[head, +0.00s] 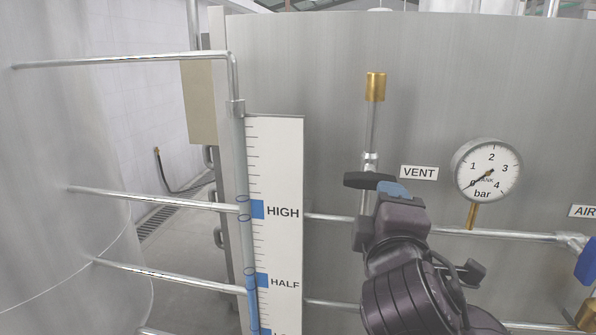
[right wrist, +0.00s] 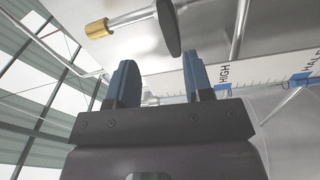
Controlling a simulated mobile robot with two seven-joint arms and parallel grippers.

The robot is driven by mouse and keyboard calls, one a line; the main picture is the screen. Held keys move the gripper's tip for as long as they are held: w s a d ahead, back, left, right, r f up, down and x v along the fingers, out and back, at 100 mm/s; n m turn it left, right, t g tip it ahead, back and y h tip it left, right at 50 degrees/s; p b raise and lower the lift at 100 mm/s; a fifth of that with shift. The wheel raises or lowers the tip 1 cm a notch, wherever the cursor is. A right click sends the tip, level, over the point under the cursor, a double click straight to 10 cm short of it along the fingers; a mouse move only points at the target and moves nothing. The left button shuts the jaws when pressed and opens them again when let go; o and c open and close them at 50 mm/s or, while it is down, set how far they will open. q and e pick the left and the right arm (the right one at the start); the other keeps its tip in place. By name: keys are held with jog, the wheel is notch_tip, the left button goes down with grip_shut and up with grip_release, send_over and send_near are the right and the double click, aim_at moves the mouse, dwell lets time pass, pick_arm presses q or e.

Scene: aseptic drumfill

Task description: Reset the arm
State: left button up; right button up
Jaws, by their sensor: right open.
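My right gripper (head: 396,190) is in front of the steel tank at the vent valve, with my right arm coming up from the bottom. In the right wrist view its two blue fingers (right wrist: 158,68) are apart with nothing between them. The black vent valve handle (head: 362,180) lies crosswise on the vertical vent pipe, partly hidden behind the fingers. In the right wrist view the handle (right wrist: 168,28) is just beyond the fingertips; I cannot tell whether they touch. The VENT label (head: 419,172) is right of the handle. My left gripper is out of view.
A pressure gauge (head: 487,170) is to the right, its needle pointing lower left. A blue valve handle (head: 588,262) is at the right edge. Horizontal pipes run below the gripper. A level scale (head: 280,160) with a sight tube stands left. Brass fitting (head: 376,87) tops the vent pipe.

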jog(key=w+a+f+t+y, duration=0.1)
jog(key=w+a+f+y, duration=0.2)
jog(key=w+a+y, duration=0.4)
jog(key=d+f+m+g+y, duration=0.1)
jog(key=d+f+m, duration=0.2)
jog(key=f, duration=0.5)
jog(key=d+f+m+g+y, duration=0.1)
jog(key=d+f+m, duration=0.25)
jog(key=f, duration=0.35)
jog(key=s+d+f+m+g+h, duration=0.1)
jog(key=s+d+f+m, duration=0.1)
jog(key=s+d+f, duration=0.2)
jog(key=s+d+f+m+g+h, duration=0.2)
jog(key=s+d+f, duration=0.2)
jog(key=s+f, duration=0.6)
jog(key=s+d+f+m+g+h, duration=0.2)
jog(key=s+d+f, duration=0.2)
jog(key=s+f, duration=0.4)
notch_tip(320, 180, down, 7)
jog(key=shift+d+f, duration=0.1)
jog(key=shift+d, duration=0.15)
jog(key=shift+m, duration=0.25)
